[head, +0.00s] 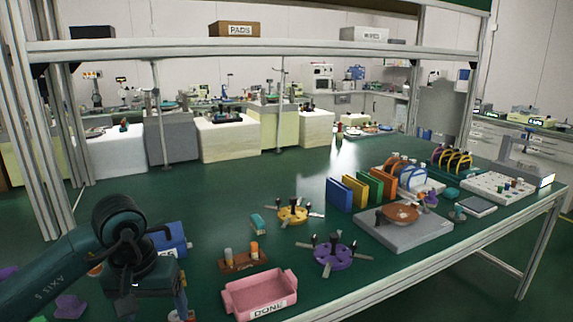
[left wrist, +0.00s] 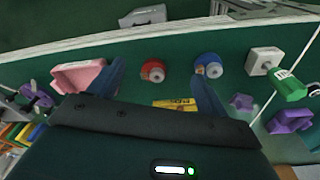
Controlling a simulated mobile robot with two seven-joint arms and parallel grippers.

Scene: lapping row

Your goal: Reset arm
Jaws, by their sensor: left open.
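My left arm comes in from the left in the head view, low over the left end of the green table. Its gripper (head: 160,300) points down there, and the fingers are partly hidden by the wrist. In the left wrist view the two fingers of the left gripper (left wrist: 160,75) stand wide apart with nothing held between them. A red-topped round item (left wrist: 152,70) and a blue-topped one (left wrist: 208,66) show beyond the fingers, near the table edge. My right gripper is not in view.
A pink tray (head: 258,291) labelled DONE lies right of my left gripper. A blue box (head: 170,240) stands close behind it. A purple spoked plate (head: 332,256), a yellow one (head: 292,214) and a grey slab (head: 403,232) lie farther right. The table's back left is clear.

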